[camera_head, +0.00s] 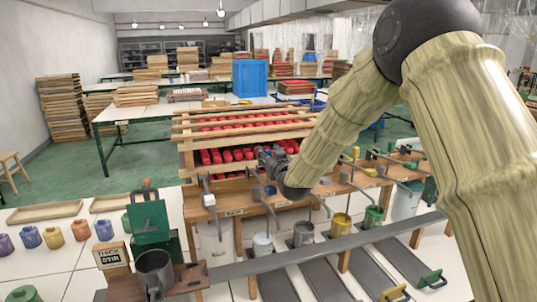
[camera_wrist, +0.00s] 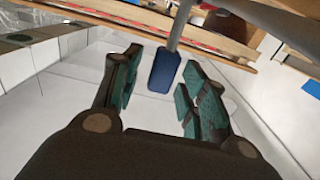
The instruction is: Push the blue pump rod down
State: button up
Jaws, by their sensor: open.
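The blue pump rod (camera_wrist: 164,72) shows in the wrist view as a grey shaft with a dark blue block at its end. The block is between the two fingers of my gripper (camera_wrist: 160,80), with visible gaps on both sides. My gripper is open and holds nothing. In the head view, my gripper (camera_head: 272,160) is over the wooden pump bench, at its left-middle part. A blue-tipped rod (camera_head: 268,190) shows just below it, partly hidden by my arm.
Other pump levers, including a white-tipped one (camera_head: 209,200), line the bench (camera_head: 232,198). Pots, including a yellow one (camera_head: 341,224), stand below. A rack of red pieces (camera_head: 235,157) is behind. A green-and-wood stand with a grey cup (camera_head: 155,270) is front left.

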jog(key=v, duration=1)
jog(key=shift+s+d, duration=0.15)
jog(key=shift+s, duration=0.25)
jog(key=shift+r, duration=0.1)
